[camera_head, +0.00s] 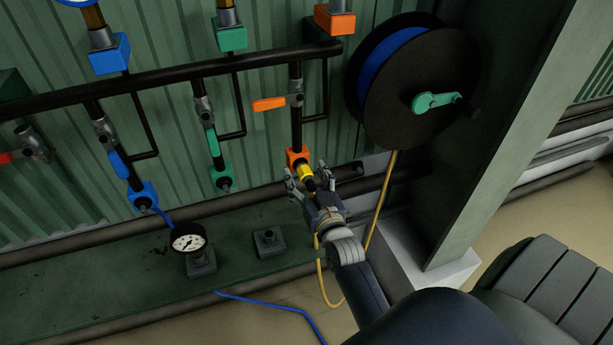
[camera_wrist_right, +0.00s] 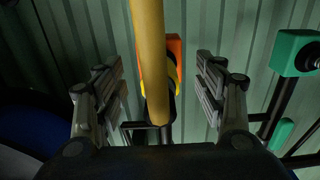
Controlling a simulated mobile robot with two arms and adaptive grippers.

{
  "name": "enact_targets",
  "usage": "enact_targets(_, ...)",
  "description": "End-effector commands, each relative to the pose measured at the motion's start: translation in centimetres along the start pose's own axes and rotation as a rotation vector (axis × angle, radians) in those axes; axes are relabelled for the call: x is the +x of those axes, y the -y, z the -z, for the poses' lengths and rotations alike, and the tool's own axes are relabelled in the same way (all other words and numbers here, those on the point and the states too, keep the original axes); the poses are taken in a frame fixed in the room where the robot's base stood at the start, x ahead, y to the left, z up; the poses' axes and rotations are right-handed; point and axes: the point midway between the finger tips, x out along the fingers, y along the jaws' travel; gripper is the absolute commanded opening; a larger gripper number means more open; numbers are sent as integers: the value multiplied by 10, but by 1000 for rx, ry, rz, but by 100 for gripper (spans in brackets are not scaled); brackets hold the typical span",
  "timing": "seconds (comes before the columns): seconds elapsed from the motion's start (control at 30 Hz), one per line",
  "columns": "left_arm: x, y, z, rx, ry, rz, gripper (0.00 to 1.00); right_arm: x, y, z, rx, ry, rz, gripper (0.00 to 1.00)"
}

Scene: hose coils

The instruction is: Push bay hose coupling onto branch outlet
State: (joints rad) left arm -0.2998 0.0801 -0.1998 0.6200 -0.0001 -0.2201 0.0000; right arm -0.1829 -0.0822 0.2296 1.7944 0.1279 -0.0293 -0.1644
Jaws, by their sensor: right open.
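The orange branch outlet (camera_head: 296,154) is at the low end of a black vertical pipe in the head view. It also shows behind the hose in the wrist view (camera_wrist_right: 175,48). The yellow hose coupling (camera_head: 304,172) sits right below it, in line and apparently against it; how far it is on I cannot tell. My right gripper (camera_head: 308,181) is open, its fingers spread on both sides of the coupling and apart from it. In the wrist view the yellow hose (camera_wrist_right: 149,55) runs between the open fingers and hides part of the coupling. My left gripper is out of view.
An orange valve handle (camera_head: 268,104) lies crosswise to its pipe. A black reel (camera_head: 435,85) hangs right of the outlet. Green (camera_head: 222,178) and blue (camera_head: 142,196) outlets are to the left. A pressure gauge (camera_head: 187,240) stands on the green bench (camera_head: 100,295). A pillar (camera_head: 500,150) rises at right.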

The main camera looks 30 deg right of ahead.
Motion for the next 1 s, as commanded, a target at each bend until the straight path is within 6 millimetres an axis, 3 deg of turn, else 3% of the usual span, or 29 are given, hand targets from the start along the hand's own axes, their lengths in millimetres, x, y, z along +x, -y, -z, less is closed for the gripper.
enact_targets(1.0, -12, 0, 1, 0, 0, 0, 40, -26, 0, 0, 0, 1, 0, 64)
